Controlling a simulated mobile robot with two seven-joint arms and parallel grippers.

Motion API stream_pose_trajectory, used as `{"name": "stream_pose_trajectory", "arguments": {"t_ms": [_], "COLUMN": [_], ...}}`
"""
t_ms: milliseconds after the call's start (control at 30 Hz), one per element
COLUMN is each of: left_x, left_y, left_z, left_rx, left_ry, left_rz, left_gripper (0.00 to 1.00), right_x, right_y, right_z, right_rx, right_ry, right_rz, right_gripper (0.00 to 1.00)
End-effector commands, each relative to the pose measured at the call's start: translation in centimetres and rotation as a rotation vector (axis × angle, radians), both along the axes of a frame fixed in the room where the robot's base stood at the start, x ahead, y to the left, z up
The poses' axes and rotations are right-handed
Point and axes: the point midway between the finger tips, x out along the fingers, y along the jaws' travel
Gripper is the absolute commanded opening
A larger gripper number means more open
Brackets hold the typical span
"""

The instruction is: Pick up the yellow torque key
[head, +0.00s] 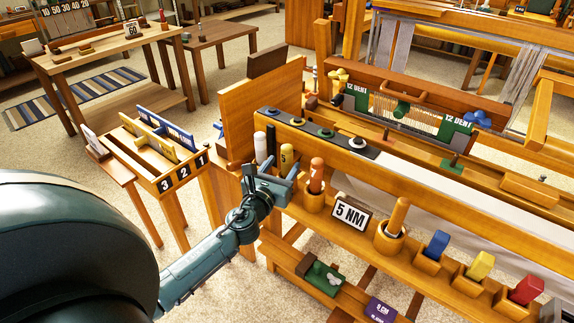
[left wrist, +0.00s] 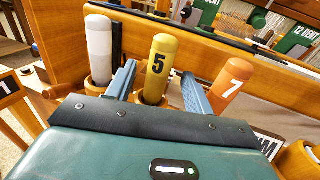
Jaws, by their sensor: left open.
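The yellow torque key (head: 286,158), marked 5, stands upright in a round wooden holder on the loom's front ledge. In the left wrist view the yellow key (left wrist: 160,62) rises between the two blue-grey fingers of my left gripper (left wrist: 158,76). The fingers are apart, one on each side of it, with visible gaps. In the head view my left gripper (head: 279,174) is at the key and hides its lower part. A white key (left wrist: 99,45) stands to the left and an orange key marked 7 (left wrist: 232,82) to the right. My right gripper is not in view.
A 5 NM sign (head: 351,214) and another orange-handled tool (head: 397,216) stand farther right on the ledge. Blue, yellow and red pieces sit in wooden holders beyond. A wooden panel (head: 262,105) rises behind the keys. A numbered rack (head: 150,150) stands left.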

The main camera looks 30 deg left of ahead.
Motion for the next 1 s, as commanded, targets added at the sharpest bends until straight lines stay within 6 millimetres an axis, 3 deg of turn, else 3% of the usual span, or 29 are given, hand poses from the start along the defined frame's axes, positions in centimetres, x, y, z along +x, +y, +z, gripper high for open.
{"name": "stream_pose_trajectory", "arguments": {"t_ms": [233,533,1000], "left_x": [3.4,3.8,3.8], "left_y": [0.7,0.7,0.8], "left_z": [0.4,0.4,0.4], "left_rx": [-0.002,-0.002,-0.002], "left_ry": [-0.002,0.000,-0.001], "left_rz": [0.000,-0.001,0.000], "left_gripper": [0.52,0.52,0.14], "right_x": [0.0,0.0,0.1], "right_y": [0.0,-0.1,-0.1], "right_z": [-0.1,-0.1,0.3], "right_rx": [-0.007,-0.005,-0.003], "right_ry": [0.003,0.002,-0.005], "right_rz": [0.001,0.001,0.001], "right_gripper": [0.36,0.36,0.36]}}
